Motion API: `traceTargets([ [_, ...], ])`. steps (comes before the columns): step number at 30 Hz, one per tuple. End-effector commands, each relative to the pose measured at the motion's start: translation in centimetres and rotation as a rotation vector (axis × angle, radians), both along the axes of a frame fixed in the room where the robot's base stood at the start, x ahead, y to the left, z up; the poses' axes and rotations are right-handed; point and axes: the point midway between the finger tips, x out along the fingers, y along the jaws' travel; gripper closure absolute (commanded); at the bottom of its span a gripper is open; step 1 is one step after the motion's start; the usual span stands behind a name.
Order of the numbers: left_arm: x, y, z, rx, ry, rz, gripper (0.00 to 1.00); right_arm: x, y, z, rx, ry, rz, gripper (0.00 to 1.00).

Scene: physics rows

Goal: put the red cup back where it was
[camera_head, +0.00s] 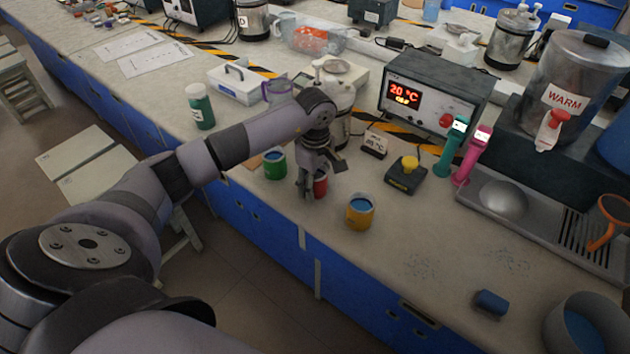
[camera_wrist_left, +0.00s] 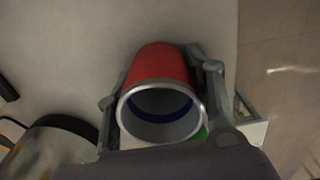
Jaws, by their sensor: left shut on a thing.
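The red cup (camera_head: 321,184) is at the front part of the bench, mostly hidden behind my left gripper (camera_head: 312,190) in the head view. In the left wrist view the red cup (camera_wrist_left: 160,70) sits between the two fingers of my left gripper (camera_wrist_left: 165,95), which is shut on it. Its silver rim faces the camera and its inside is dark blue and grey. I cannot tell whether its base touches the bench. My right gripper does not show.
A green cup (camera_head: 274,164) stands close to the left, and a yellow cup (camera_head: 360,212) with blue contents stands to the right. A black box with a yellow knob (camera_head: 406,176) is behind. Bare bench (camera_head: 420,245) lies at front right, before a blue block (camera_head: 490,302).

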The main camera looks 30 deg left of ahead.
Motion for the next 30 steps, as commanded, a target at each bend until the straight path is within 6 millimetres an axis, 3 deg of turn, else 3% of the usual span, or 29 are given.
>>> traceTargets([
  [8,0.0,0.0,-0.4,0.001,0.000,0.000,0.85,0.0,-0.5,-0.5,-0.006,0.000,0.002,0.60],
  [9,0.0,0.0,-0.3,0.001,0.000,0.000,0.50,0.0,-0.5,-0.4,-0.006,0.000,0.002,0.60],
  [17,0.0,0.0,-0.2,0.001,0.000,0.000,0.33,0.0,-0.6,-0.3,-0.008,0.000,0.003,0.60],
  [30,0.1,0.1,0.6,0.001,-0.003,0.000,0.32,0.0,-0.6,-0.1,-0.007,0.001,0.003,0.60],
])
